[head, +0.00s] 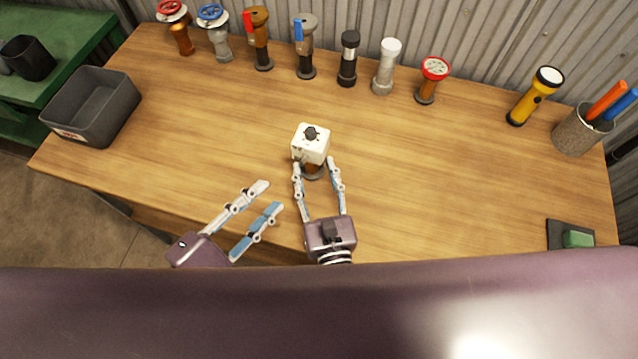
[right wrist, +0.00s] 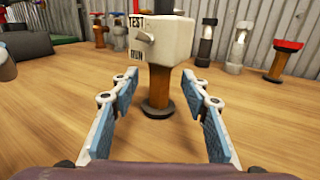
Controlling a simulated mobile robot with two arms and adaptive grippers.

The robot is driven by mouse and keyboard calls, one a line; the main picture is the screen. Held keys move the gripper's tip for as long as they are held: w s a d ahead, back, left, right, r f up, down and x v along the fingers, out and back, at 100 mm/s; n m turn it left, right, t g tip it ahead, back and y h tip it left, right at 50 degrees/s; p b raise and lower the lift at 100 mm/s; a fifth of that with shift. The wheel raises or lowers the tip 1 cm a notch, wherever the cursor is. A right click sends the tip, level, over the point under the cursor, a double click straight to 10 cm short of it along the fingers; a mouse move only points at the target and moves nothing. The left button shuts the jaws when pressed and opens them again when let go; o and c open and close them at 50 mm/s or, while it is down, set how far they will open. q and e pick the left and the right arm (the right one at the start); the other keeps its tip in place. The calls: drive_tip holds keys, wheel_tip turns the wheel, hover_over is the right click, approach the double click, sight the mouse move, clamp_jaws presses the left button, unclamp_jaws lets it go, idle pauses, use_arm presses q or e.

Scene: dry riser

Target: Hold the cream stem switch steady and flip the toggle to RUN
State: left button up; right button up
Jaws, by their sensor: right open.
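The cream stem switch (head: 311,142) stands upright near the middle of the table, a cream box on a brown stem with a dark round base. In the right wrist view its box (right wrist: 168,38) shows TEST above and RUN below, with a small toggle (right wrist: 145,38) between them; I cannot tell clearly which way the toggle points. My right gripper (head: 317,165) is open, its fingers either side of the stem (right wrist: 159,88) in the head view; the stem is just ahead of the fingertips in the wrist view. My left gripper (head: 272,196) is open and empty, left of the switch and nearer the front edge.
A row of valves and stem fittings (head: 305,48) stands along the back. A grey bin (head: 92,105) is at the left; a yellow flashlight (head: 535,95) and a pen cup (head: 580,130) are at the right. A green block on a dark pad (head: 572,238) lies front right. The table right of the switch is clear.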

sight(312, 159)
drive_tip(key=shift+w+a, duration=0.15)
drive_tip(key=shift+w, duration=0.75)
drive_tip(key=shift+w+a, duration=0.15)
drive_tip(key=shift+w, duration=0.75)
clamp_jaws()
use_arm(q)
drive_tip(key=shift+w+d+r, duration=0.1)
drive_tip(key=shift+w, duration=0.15)
drive_tip(key=c, duration=0.5)
drive_tip(key=w+d+r+m+g, duration=0.1)
drive_tip(key=w, duration=0.1)
drive_tip(key=w+d+r+m+g, duration=0.1)
drive_tip(key=w+m, duration=0.1)
drive_tip(key=w+d+r+m+h, duration=0.1)
drive_tip(key=w+m, duration=0.1)
drive_tip(key=shift+g, duration=0.4)
clamp_jaws()
drive_tip(key=w+a+r+m+g+y, duration=0.1)
drive_tip(key=a+r+m+g+y, duration=0.3)
drive_tip(key=r+m, duration=0.5)
drive_tip(key=shift+a+r+m+g+y, duration=0.2)
drive_tip(key=shift+a+m+g+y, duration=0.55)
drive_tip(key=shift+m, duration=1.25)
